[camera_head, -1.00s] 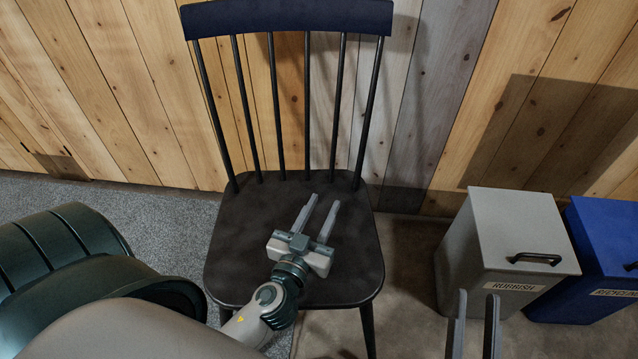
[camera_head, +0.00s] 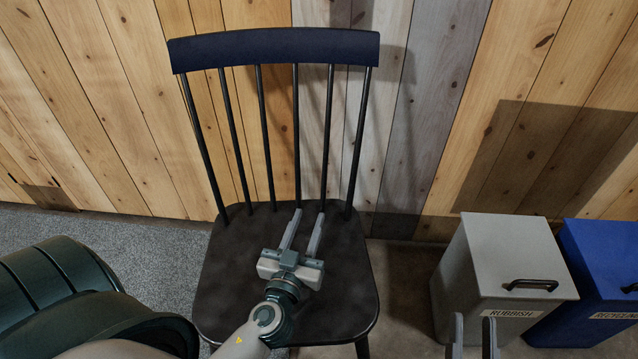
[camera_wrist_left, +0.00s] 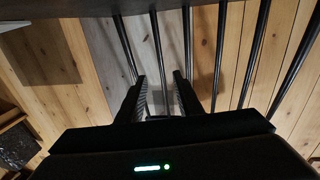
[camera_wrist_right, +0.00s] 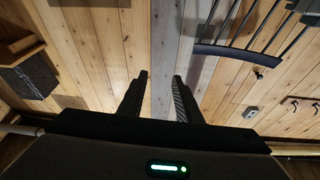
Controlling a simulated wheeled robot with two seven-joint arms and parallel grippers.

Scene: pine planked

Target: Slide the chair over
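A dark chair with a navy top rail (camera_head: 275,48), thin black spindles and a black seat (camera_head: 225,290) stands upright facing me, its back near the wood wall. My left gripper (camera_head: 307,212) is open over the rear of the seat, its fingers pointing at the spindles. In the left wrist view the spindles (camera_wrist_left: 188,50) rise beyond the open fingers (camera_wrist_left: 155,80); contact cannot be told. My right gripper (camera_head: 473,320) is open and empty at the lower right, in front of the grey bin. The chair's back also shows in the right wrist view (camera_wrist_right: 238,53).
A grey bin (camera_head: 500,250) labelled RUBBISH and a blue bin (camera_head: 600,262) labelled RECYCLING stand right of the chair. The plank wall (camera_head: 450,100) closes off the back. Grey carpet (camera_head: 150,250) lies left; bare floor shows between chair and grey bin.

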